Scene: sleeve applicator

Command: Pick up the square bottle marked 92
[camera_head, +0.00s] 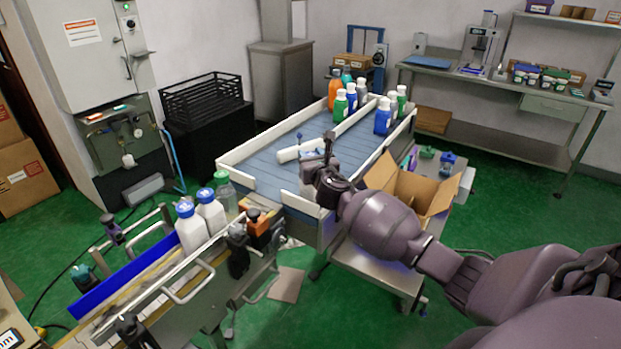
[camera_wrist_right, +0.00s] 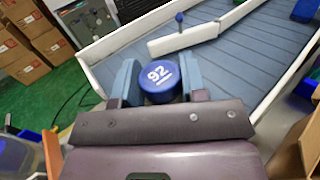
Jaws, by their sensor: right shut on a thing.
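The bottle marked 92 (camera_wrist_right: 160,80) shows its round blue cap with white "92" in the right wrist view, seen from above. My right gripper (camera_wrist_right: 160,72) is shut on it, with one blue-grey finger on each side. In the head view my right gripper (camera_head: 322,178) is over the near right part of the blue conveyor table (camera_head: 262,162). The bottle's body is mostly hidden there by the gripper, and I cannot tell whether its base touches the table. My left gripper is not in view.
White rails edge the table, and a short white guide (camera_head: 298,152) lies near the gripper. Several coloured bottles (camera_head: 383,115) stand at the far end. An open cardboard box (camera_head: 415,188) is right of my gripper. White bottles (camera_head: 192,228) stand on the left line.

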